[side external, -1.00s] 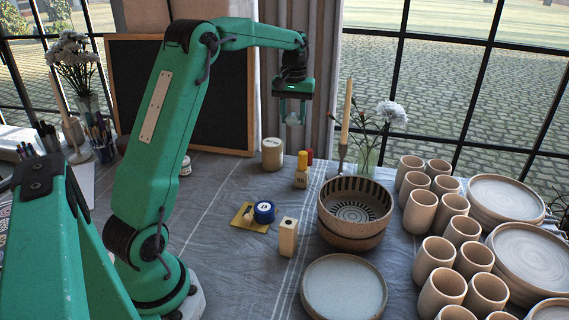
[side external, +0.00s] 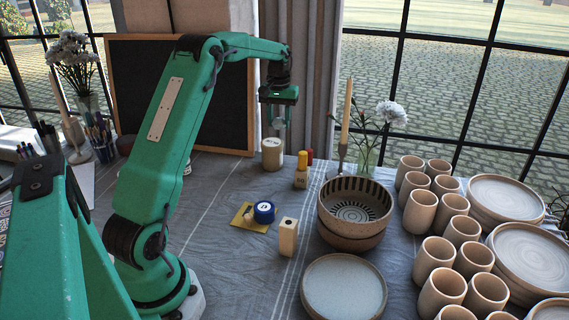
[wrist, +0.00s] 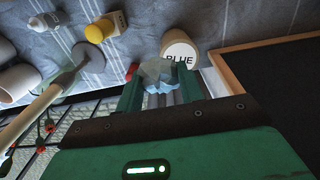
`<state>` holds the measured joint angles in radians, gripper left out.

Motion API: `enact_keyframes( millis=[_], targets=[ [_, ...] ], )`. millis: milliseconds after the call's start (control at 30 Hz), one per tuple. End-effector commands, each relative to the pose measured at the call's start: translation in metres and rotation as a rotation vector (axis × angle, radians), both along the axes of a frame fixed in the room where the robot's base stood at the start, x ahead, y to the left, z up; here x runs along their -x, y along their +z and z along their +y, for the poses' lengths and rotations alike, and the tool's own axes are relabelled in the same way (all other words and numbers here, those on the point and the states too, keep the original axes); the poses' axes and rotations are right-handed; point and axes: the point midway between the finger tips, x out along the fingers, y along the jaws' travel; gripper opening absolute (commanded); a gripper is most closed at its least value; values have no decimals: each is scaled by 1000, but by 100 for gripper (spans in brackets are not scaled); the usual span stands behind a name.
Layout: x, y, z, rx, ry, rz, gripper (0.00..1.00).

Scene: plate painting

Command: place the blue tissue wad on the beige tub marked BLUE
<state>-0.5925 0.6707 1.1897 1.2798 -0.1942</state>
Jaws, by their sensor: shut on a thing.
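The blue tissue wad (wrist: 158,75) is a pale, crumpled lump between the fingertips of my gripper (wrist: 160,82) in the wrist view. The jaws are shut on it. The beige tub marked BLUE (wrist: 180,50) shows just beyond the wad in that view, with its lettered top partly covered by the wad. In the side view, my gripper (side external: 278,124) hangs above the beige tub (side external: 271,157), with its fingertips a little above the tub's top. The wad is too small there to make out clearly.
A candle (side external: 346,115) and a bowl (side external: 353,208) are farther right. The blackboard (side external: 215,120) stands close behind on the left.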

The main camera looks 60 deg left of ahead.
Motion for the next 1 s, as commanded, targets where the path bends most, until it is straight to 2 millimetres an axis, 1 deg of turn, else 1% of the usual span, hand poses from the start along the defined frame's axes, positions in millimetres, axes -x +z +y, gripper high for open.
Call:
enact_keyframes(
  millis=[33, 100, 200, 300, 533, 633, 767, 900, 1000],
  targets=[
    [1, -6, 9, 1, 2, 1, 17],
    [3, -12, 19, 1, 2, 1, 17],
    [4, -19, 31, 1, 1, 1, 17],
    [4, -23, 37, 1, 0, 1, 17],
    [5, -25, 40, 1, -1, 1, 17],
    [5, -28, 40, 1, -1, 1, 17],
    [5, -40, 40, 2, -1, 2, 17],
    [5, -57, 39, 2, -1, 4, 17],
    [5, -63, 40, 1, -1, 1, 17]
  ],
)
